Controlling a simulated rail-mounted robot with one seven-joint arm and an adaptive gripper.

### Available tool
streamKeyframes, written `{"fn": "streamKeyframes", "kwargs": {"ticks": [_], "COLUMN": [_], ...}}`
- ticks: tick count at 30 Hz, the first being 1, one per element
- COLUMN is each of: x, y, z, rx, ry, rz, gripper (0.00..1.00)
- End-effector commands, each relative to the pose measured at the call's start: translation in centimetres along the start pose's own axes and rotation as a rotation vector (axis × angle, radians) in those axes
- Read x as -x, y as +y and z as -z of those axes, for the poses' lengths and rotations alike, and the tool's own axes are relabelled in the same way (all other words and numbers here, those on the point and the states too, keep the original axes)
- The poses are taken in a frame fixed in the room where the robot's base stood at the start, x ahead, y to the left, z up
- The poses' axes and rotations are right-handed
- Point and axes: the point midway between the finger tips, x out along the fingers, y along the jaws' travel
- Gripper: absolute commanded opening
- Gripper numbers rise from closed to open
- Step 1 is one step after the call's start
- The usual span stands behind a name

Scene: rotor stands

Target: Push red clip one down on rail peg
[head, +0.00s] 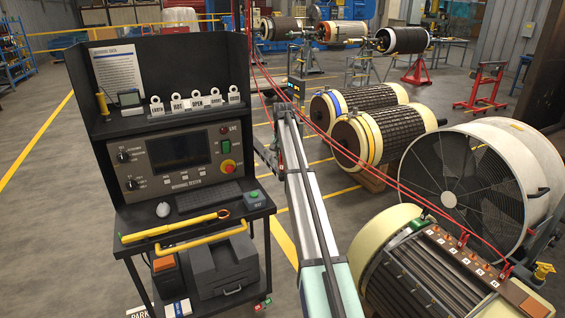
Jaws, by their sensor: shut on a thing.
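Two red clips hang on red leads at the rotor stand in the lower right of the head view. One red clip (463,238) stands upright on the back part of the brown rail (480,262). The other red clip (506,269) is nearer, at the rail's right side. My dark gripper (516,268) comes in from the right edge and is shut on this nearer clip. The jaws are small and partly hidden, and I cannot tell how far the clip sits on its peg. White labels and small orange-red pegs line the rail.
A large drum fan (455,180) stands just behind the rail. The red leads (375,172) cross from the black tester console (185,160). A yellow knob (543,271) sits close to the gripper. Two rotors (365,125) lie farther back.

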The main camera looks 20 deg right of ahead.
Motion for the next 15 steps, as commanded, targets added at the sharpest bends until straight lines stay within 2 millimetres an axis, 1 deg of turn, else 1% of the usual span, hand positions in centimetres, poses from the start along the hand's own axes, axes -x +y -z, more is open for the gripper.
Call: {"fn": "streamKeyframes", "kwargs": {"ticks": [8,9,11,15], "x": [-0.38,-0.38,-0.36,-0.36], "y": [0.00,0.00,0.00,0.00], "z": [-0.01,0.00,0.00,0.00], "rx": [0.000,0.000,0.000,0.000], "ry": [0.000,0.000,0.000,0.000], "rz": [0.000,0.000,0.000,0.000], "gripper": [0.00,0.34,0.56,0.57]}}
